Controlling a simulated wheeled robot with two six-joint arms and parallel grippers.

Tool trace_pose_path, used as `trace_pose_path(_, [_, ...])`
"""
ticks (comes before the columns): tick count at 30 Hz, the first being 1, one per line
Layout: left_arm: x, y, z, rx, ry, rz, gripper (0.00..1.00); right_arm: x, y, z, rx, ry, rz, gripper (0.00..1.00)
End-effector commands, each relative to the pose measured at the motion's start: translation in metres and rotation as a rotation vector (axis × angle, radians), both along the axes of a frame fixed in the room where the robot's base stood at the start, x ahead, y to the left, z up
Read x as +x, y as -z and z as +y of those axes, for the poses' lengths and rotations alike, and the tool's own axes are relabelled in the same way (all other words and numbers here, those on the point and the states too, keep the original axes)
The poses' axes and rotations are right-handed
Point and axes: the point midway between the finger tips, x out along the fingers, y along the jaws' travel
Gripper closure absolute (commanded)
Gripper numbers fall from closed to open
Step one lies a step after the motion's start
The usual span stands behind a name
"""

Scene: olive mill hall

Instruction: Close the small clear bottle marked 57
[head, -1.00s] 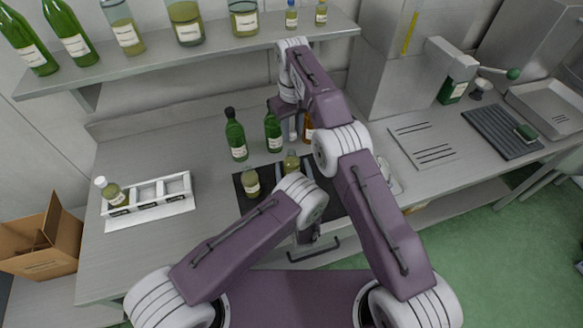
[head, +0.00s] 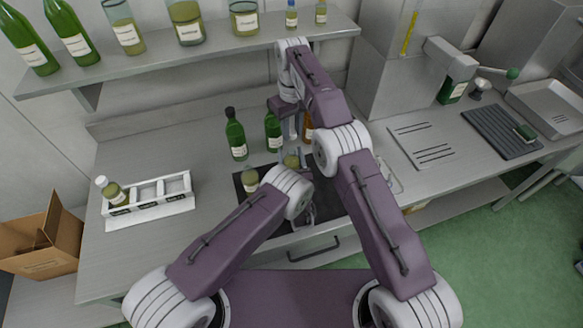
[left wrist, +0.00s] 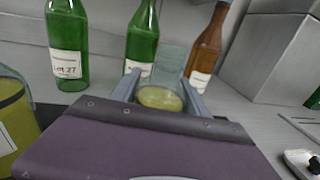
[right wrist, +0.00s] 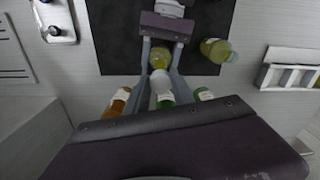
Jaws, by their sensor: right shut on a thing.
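A small clear bottle (left wrist: 160,97) with yellow-green oil and an open top stands on the dark mat. It also shows in the right wrist view (right wrist: 159,54); its number is not readable. My left gripper (left wrist: 161,88) has a finger on each side of this bottle and looks open around it. My right gripper (right wrist: 162,84) is shut on a white cap (right wrist: 161,82), held close to the bottle's top. In the head view my arms hide much of both grippers and the bottle.
A second small oil bottle (head: 250,180) stands left on the dark mat (right wrist: 113,40). Green bottles (head: 236,135) and a brown bottle (left wrist: 206,48) stand behind. A white rack (head: 150,201) with one capped bottle (head: 113,191) is at the left. A bottle shelf (head: 200,56) hangs above.

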Motion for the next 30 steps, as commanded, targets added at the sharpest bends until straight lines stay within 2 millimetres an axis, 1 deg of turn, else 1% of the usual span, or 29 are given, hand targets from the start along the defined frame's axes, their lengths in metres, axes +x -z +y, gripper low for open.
trace_pose_path(5, [0.000, 0.001, 0.000, 0.000, 0.000, 0.001, 1.00, 0.000, 0.003, 0.000, -0.001, 0.000, 0.003, 1.00])
trace_pose_path(10, [0.000, 0.001, 0.000, 0.000, 0.000, 0.002, 1.00, -0.001, 0.024, -0.001, -0.002, 0.000, 0.005, 1.00])
trace_pose_path(12, [0.000, 0.001, 0.000, 0.000, 0.000, 0.002, 1.00, -0.001, 0.036, -0.001, -0.001, 0.000, 0.006, 1.00])
trace_pose_path(16, [0.000, 0.001, 0.000, 0.000, 0.000, 0.002, 1.00, -0.001, 0.049, -0.001, 0.000, 0.000, 0.004, 1.00])
trace_pose_path(30, [0.000, 0.001, 0.000, 0.001, 0.000, 0.002, 1.00, 0.000, 0.050, -0.001, 0.000, 0.000, 0.002, 1.00])
